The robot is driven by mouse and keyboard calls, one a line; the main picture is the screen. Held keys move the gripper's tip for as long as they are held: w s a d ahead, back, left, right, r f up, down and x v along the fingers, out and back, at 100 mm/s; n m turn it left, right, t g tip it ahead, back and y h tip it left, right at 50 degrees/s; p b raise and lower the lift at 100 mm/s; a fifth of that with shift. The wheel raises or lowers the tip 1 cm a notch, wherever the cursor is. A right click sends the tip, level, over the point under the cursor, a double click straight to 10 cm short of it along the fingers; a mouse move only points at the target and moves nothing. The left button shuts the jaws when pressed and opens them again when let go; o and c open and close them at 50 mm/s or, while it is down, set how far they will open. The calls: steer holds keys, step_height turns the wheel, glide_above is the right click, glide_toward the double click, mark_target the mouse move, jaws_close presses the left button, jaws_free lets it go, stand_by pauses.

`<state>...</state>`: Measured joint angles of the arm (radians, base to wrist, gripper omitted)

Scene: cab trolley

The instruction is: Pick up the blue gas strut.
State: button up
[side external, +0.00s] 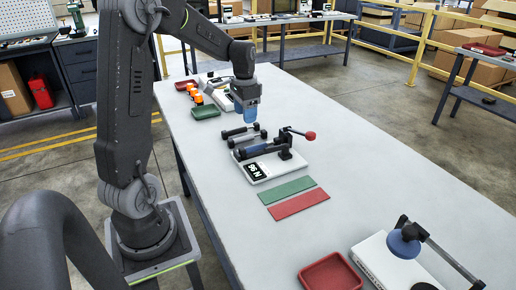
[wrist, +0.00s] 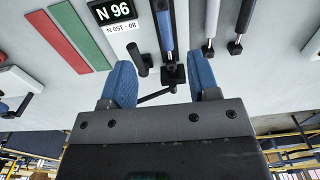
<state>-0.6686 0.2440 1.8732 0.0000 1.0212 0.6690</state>
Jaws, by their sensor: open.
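The blue gas strut (side external: 257,149) lies in a black clamp fixture on a white base plate (side external: 262,173) in the side external view. In the wrist view the strut (wrist: 165,28) runs away from the fixture's black end block and is cut off by the top edge. My gripper (side external: 247,114) is above the table, a little behind the fixture, pointing down. Its blue fingers are spread and empty. In the wrist view the open gripper (wrist: 163,80) has the fixture's end block ahead of and between the fingertips, with no contact visible.
A clamp lever with a red knob (side external: 310,136) sticks up. Green (side external: 286,190) and red (side external: 299,204) strips lie in front. Trays stand farther along the table.

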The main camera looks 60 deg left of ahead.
glide_toward(245, 149)
steer(key=f, duration=0.5)
steer(key=shift+w+a, duration=0.1)
steer(key=shift+w, duration=0.1)
steer(key=shift+s+a+f, duration=0.1)
steer(key=shift+s+f, duration=0.05)
steer(key=shift+f, duration=2.55)
steer(key=shift+c, duration=0.2)
jaws_close()
steer(key=shift+r, duration=0.1)
